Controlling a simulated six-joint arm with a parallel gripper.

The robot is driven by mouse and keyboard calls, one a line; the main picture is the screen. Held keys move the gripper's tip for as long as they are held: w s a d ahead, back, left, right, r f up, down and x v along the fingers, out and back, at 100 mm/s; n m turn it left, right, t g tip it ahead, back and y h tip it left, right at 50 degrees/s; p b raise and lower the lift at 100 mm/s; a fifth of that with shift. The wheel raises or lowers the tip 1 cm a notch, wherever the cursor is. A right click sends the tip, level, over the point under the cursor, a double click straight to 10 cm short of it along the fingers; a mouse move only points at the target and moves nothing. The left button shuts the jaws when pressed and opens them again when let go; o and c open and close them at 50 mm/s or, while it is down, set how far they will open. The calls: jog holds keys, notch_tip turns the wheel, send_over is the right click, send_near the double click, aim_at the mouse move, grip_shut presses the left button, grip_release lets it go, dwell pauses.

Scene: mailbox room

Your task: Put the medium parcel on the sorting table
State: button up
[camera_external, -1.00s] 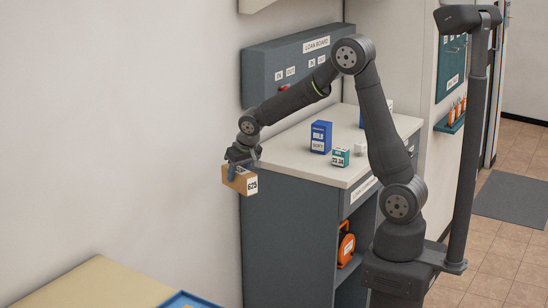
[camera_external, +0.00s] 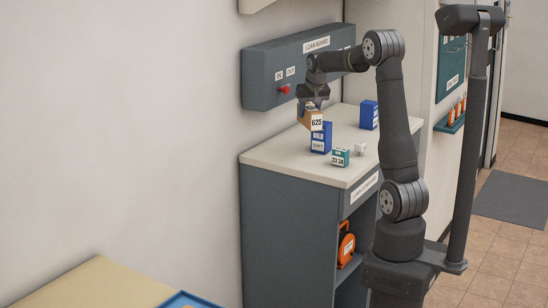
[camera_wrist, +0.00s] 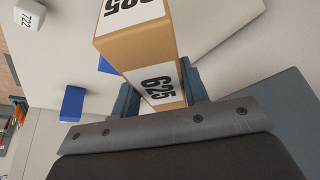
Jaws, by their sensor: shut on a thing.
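A brown cardboard parcel labelled 625 (camera_external: 304,117) hangs in my gripper (camera_external: 312,103), above the back-left part of the grey cabinet's pale top (camera_external: 280,160). In the wrist view the parcel (camera_wrist: 148,55) sits between the two blue-grey fingers of my gripper (camera_wrist: 160,92), which are shut on it. In the external view it partly overlaps a blue box; I cannot tell whether they touch. A pale yellow tabletop (camera_external: 95,285) shows at the lower left, cut off by the frame. I cannot read which surface is named the sorting table.
On the cabinet top stand a blue box (camera_external: 320,140), another blue box (camera_external: 369,115), a teal box (camera_external: 340,158) and a small white cube (camera_external: 360,150). The grey loan board (camera_external: 290,72) is on the wall behind. A blue tray (camera_external: 188,300) touches the frame's bottom.

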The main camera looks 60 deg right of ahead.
jog(key=s+d+f+m+g+h, duration=0.1)
jog(key=s+d+m, duration=0.2)
jog(key=s+d, duration=0.5)
jog(key=s+d+m+g, duration=0.1)
jog(key=s+d+m, duration=0.3)
jog(key=d, duration=0.9)
jog(key=n, duration=0.1)
send_over(337, 142)
jog(key=f, duration=0.6)
jog(key=shift+s+a+f, duration=0.1)
jog(key=shift+a+f, duration=0.1)
jog(key=shift+f, duration=2.1)
jog(key=shift+f, duration=0.15)
jog(key=o, duration=1.1)
jog(key=shift+o, duration=0.6)
jog(key=v, duration=1.2)
jog(key=shift+s+a, duration=0.2)
